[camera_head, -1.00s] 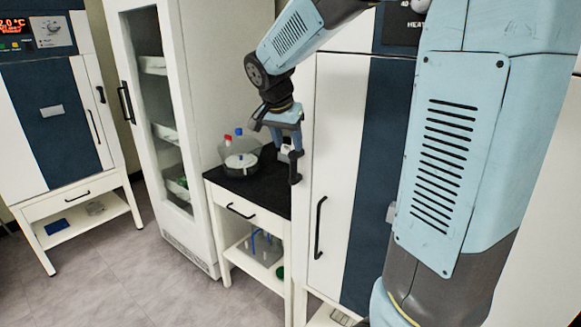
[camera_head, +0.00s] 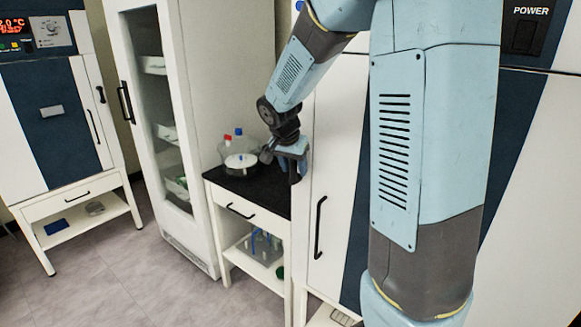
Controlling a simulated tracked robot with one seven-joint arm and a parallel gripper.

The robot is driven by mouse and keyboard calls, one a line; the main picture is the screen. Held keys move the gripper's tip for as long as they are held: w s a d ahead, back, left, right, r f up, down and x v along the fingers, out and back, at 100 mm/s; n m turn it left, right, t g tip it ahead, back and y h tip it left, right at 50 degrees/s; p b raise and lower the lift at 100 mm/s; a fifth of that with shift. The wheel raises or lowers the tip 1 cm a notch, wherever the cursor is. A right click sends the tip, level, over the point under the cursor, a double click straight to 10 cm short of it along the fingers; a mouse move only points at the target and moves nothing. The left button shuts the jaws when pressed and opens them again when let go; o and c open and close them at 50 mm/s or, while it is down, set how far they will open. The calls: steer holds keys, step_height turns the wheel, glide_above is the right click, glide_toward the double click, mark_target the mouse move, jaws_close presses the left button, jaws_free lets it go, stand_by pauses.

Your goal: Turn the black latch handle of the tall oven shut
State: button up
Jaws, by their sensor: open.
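The tall oven, with white and dark blue panels (camera_head: 336,150), stands right of centre, partly covered by my arm. A long black bar handle (camera_head: 319,228) runs upright on its white front. I cannot make out the black latch handle clearly; the area near the oven's left edge is behind my gripper. My gripper (camera_head: 291,170) is open at that left edge, above the bar handle. Its fingertips are small and dark, and I cannot tell whether they touch the latch.
A glass-door cabinet (camera_head: 190,110) stands further left. Another oven (camera_head: 50,110) is at the far left. The floor in front is clear.

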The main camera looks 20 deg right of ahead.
steer(key=shift+c, duration=0.5)
jaws_close()
